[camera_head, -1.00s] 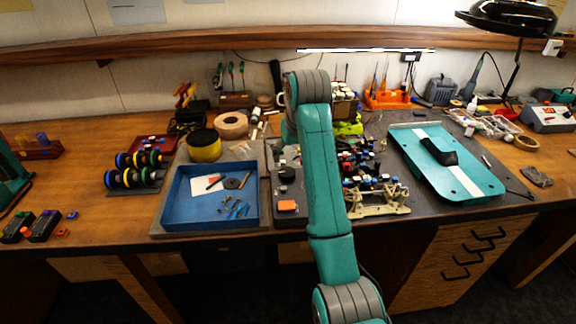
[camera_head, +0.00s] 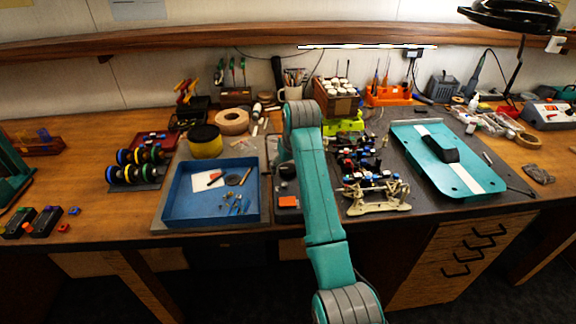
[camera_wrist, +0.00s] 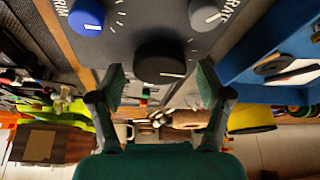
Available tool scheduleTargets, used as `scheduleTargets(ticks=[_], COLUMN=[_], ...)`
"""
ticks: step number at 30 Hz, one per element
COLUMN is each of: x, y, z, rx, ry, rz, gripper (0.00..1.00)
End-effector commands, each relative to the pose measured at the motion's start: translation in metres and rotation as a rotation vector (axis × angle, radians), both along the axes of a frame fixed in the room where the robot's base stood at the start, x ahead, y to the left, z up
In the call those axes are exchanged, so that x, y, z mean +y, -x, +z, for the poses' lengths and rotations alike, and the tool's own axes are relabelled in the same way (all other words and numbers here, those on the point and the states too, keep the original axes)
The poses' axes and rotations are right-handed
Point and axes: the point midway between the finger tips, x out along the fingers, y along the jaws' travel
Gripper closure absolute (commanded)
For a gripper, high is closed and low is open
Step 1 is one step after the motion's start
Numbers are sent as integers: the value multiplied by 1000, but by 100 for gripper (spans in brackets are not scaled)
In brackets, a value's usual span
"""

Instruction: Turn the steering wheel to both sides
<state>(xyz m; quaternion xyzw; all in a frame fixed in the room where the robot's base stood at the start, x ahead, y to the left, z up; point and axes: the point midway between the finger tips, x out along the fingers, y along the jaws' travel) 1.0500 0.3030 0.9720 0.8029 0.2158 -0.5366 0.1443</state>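The dark grey controller panel (camera_wrist: 125,38) fills the top of the wrist view. It carries a blue knob (camera_wrist: 87,17), a grey knob (camera_wrist: 206,13) and a larger black round knob (camera_wrist: 160,62), which looks like the steering wheel, with a white mark on its rim. My gripper (camera_wrist: 161,78) is open, with one teal-padded finger on each side of the black knob. Visible gaps separate the fingers from the knob. In the head view the controller (camera_head: 288,214) is partly hidden by my arm, and my gripper is hidden there.
A blue tray (camera_head: 166,203) with small parts lies left of the controller. The partly built car chassis (camera_head: 375,206) is close on the right. A teal car body plate (camera_head: 462,180) lies farther right. Tool holders and a yellow-black roll (camera_head: 205,146) stand behind.

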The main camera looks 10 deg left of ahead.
Motion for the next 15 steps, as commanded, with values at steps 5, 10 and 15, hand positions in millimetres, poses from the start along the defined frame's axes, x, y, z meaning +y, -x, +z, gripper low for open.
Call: scheduleTargets(ticks=[5,10,15], x=[0,0,0], y=[0,0,0], z=[0,0,0], rx=[0,0,0], ry=[0,0,0], rz=[0,0,17], gripper=[65,83,83])
